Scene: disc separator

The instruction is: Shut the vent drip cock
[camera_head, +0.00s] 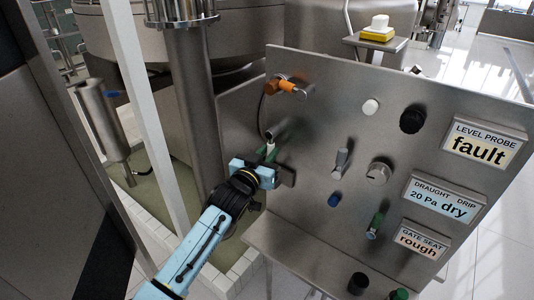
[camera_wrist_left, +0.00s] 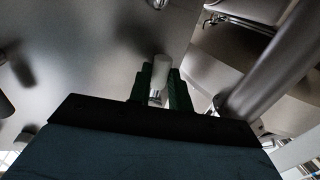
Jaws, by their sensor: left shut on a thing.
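My left gripper (camera_head: 268,160) is at the left part of the steel panel (camera_head: 335,125). Its green fingers (camera_wrist_left: 160,88) are shut on a small pale handle (camera_wrist_left: 161,70), which stands out from the panel. In the head view the handle (camera_head: 270,147) is mostly hidden by the fingers. No label on it can be read, so I cannot tell from the writing that it is the vent drip cock. The draught and drip sign (camera_head: 444,199) on the panel reads "20 Pa" and "dry". My right gripper is not in view.
An orange-handled valve (camera_head: 287,86) sits above my left gripper. A grey lever (camera_head: 342,160), a blue knob (camera_head: 334,200), a round metal knob (camera_head: 379,172) and a green-handled cock (camera_head: 375,225) are to its right. A steel column (camera_head: 193,100) stands to its left.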

